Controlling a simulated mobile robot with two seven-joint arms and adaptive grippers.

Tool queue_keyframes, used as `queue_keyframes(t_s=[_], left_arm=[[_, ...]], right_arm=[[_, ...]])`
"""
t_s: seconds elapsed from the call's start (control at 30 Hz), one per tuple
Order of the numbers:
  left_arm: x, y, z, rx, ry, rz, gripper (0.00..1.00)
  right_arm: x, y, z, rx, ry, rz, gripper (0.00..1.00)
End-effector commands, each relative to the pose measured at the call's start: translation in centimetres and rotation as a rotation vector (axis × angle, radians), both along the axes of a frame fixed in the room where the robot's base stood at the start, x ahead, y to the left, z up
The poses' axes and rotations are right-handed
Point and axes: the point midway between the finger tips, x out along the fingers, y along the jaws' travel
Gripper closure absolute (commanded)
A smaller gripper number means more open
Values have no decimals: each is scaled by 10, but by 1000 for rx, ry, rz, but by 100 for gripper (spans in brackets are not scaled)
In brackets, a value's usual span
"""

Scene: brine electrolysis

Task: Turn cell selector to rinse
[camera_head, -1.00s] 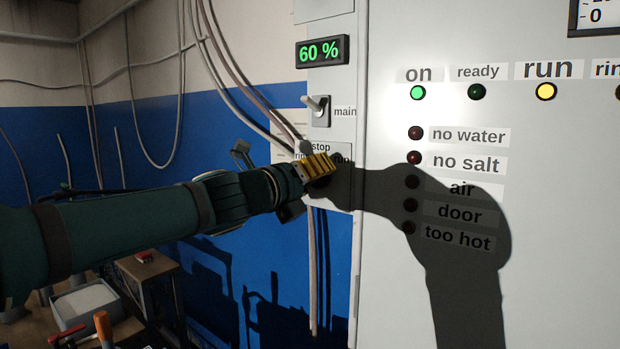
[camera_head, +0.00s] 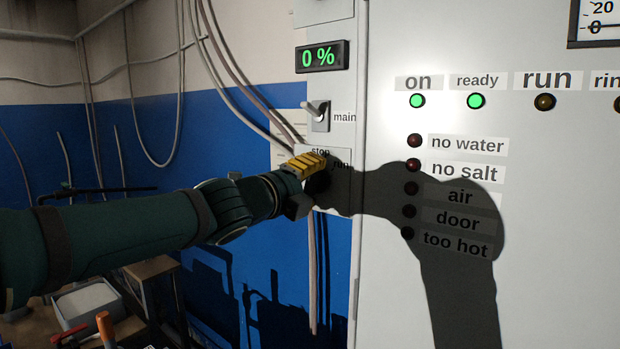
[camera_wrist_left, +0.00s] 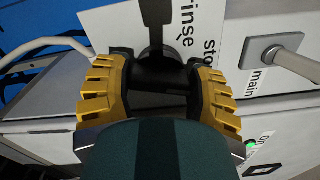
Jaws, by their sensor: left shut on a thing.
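My left gripper (camera_head: 308,165), with yellow ribbed finger pads, is shut on the cell selector knob at the left edge of the cabinet. The dark knob (camera_head: 318,186) is mostly hidden behind the fingers, so its pointing direction cannot be told. On its plate, "stop" (camera_head: 320,152) and "run" (camera_head: 341,164) show in the head view. The left wrist view shows my yellow fingers (camera_wrist_left: 155,95) on both sides of a dark part, with the "rinse" label (camera_wrist_left: 188,22) and "stop" label (camera_wrist_left: 208,52) beyond. My right gripper is not in view.
A main switch (camera_head: 318,113) sits just above the selector, below a display (camera_head: 321,56) reading 0 %. The on lamp (camera_head: 417,101) and ready lamp (camera_head: 476,101) are green; the run lamp (camera_head: 544,102) is dark. Hoses (camera_head: 240,90) hang left of the panel.

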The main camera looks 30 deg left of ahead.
Motion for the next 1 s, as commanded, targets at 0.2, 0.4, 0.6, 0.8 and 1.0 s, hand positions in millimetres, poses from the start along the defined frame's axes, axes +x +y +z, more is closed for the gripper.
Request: queue_keyframes(t_s=[0.2, 0.4, 0.6, 0.8, 1.0], left_arm=[[0, 0, 0, -207, 19, 0, 77], [0, 0, -1, -396, 35, 0, 77], [0, 0, -1, -586, 49, 0, 77], [0, -1, -2, -773, 65, 0, 77], [0, -1, -2, -941, 78, 0, 77]], right_arm=[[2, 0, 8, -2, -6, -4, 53], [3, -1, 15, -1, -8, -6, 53], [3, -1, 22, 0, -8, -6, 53], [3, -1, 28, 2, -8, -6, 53], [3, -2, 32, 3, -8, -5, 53]])
